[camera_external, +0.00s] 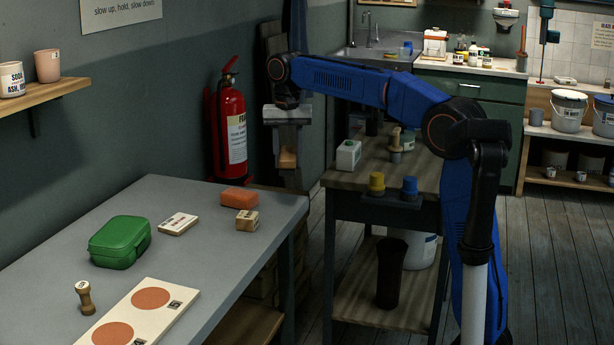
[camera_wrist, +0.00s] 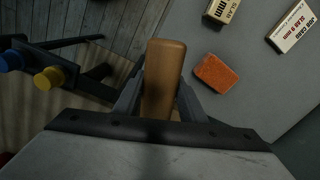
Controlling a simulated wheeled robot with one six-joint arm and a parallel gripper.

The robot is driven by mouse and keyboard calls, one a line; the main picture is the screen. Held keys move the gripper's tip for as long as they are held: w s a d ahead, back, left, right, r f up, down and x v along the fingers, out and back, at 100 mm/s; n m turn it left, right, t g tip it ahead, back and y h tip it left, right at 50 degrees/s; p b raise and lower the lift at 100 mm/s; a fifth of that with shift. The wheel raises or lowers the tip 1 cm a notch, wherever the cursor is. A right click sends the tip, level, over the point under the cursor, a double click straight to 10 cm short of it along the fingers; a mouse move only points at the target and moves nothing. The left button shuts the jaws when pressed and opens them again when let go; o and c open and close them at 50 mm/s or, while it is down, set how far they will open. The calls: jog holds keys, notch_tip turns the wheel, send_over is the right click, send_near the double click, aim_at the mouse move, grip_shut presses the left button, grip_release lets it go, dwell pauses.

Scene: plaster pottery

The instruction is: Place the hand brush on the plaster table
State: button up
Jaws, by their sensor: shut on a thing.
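My gripper (camera_external: 288,148) hangs between the grey plaster table (camera_external: 240,189) and the wooden cart, beyond the table's right edge. It is shut on the hand brush (camera_external: 288,159), of which a small wooden part shows below the jaws. In the wrist view the brush's wooden handle or back (camera_wrist: 165,75) stands out between the two fingers of my gripper (camera_wrist: 160,100). The bristles cannot be made out. In the wrist view the plaster table (camera_wrist: 255,95) lies to the right, beside the brush and apart from it.
A fire extinguisher (camera_external: 230,125) hangs behind. The cart (camera_external: 375,165) stands right.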

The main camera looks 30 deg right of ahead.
jog(key=w+d+m, duration=0.1)
jog(key=d+m, duration=0.4)
jog(key=d, duration=0.7)
jog(key=m, duration=1.7)
send_over(433, 183)
notch_tip(433, 183, down, 9)
jog(key=shift+f, duration=0.2)
jog(key=o, duration=0.7)
jog(key=shift+f, duration=0.1)
jog(key=o, duration=0.4)
